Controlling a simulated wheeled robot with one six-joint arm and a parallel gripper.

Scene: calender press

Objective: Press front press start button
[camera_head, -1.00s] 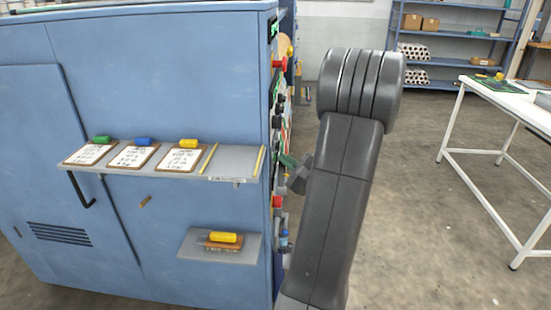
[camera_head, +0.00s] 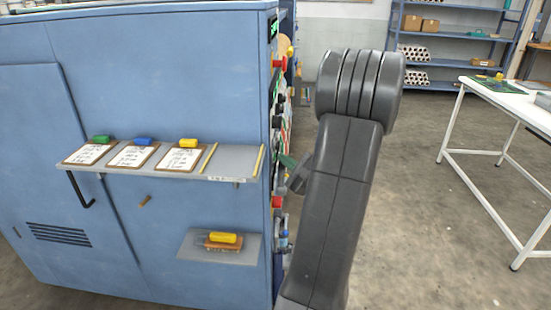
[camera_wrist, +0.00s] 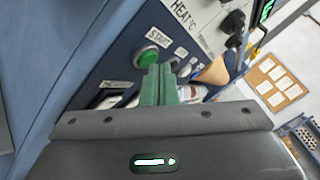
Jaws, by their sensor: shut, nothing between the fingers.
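The round green start button (camera_wrist: 146,57), with a START label beside it, is on the front panel of the blue press in the wrist view. My gripper (camera_wrist: 158,72) is shut and empty. Its green fingertips are together, overlapping the lower right edge of the button in the picture. I cannot tell whether they touch it. In the head view the blue press (camera_head: 170,60) fills the left side. Its control panel shows almost edge-on, and the start button cannot be made out there.
A HEAT label (camera_wrist: 183,12) and a dark knob (camera_wrist: 233,22) are farther along the panel. A grey shelf (camera_head: 235,162) with clipboards and a lower shelf (camera_head: 195,245) stick out from the press side. A white table (camera_head: 520,105) stands right, with clear floor between.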

